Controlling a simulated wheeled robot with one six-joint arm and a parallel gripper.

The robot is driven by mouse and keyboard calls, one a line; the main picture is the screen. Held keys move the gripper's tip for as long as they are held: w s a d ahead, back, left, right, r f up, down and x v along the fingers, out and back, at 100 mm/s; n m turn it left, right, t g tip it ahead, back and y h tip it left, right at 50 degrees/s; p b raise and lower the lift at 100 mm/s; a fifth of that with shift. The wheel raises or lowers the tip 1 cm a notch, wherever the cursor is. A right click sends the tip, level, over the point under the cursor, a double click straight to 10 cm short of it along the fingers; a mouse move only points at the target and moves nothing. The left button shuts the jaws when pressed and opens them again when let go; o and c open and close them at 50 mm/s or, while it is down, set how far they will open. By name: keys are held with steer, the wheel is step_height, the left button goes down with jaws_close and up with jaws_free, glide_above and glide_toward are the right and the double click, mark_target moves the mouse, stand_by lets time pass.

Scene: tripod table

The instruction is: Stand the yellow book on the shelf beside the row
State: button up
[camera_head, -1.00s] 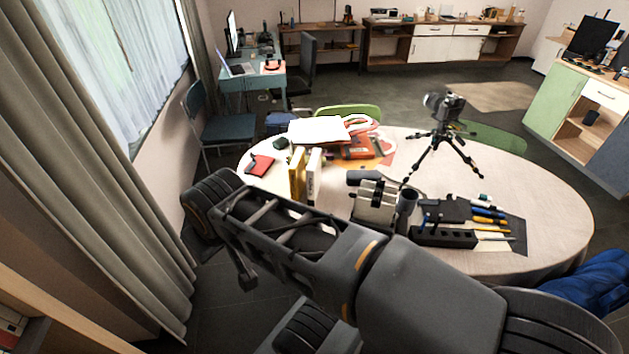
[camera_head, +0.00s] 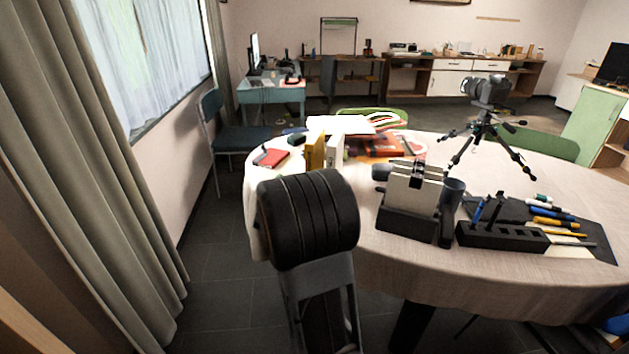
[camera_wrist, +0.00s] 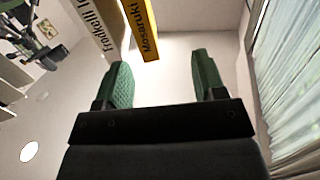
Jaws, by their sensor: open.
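The yellow book (camera_head: 315,150) stands upright on the round table, beside a white book (camera_head: 335,153) on its right. In the wrist view, the yellow book (camera_wrist: 143,28) shows its lettered spine at the top, with the white book (camera_wrist: 96,20) to its left. My gripper (camera_wrist: 163,75) is open, with two green-padded fingers apart and nothing between them. The yellow book is beyond the fingertips, nearer the left finger's side. In the head view my dark wrist (camera_head: 308,218) is in front of the table's near left edge and hides the fingers. No shelf row of books is clearly visible.
A curtain (camera_head: 85,180) hangs at the left. Floor shows between curtain and table.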

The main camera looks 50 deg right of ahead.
mark_target(309, 167)
steer(key=shift+m+g+h, duration=0.4)
steer(key=shift+g+h, duration=0.1)
steer(key=shift+h, duration=0.1)
steer(key=d, duration=0.3)
steer(key=w+d+f, duration=0.1)
steer(key=d, duration=0.1)
steer(key=w+d+b, duration=0.1)
steer(key=d, duration=0.2)
steer(key=shift+w+d+f, duration=0.2)
steer(key=shift+d+f, duration=0.15)
steer(key=shift+f, duration=0.05)
steer(key=shift+b+x, duration=0.3)
steer(key=shift+x, duration=2.75)
steer(key=shift+r, duration=0.15)
steer(key=shift+c, duration=0.5)
jaws_close()
steer(key=shift+r, duration=0.15)
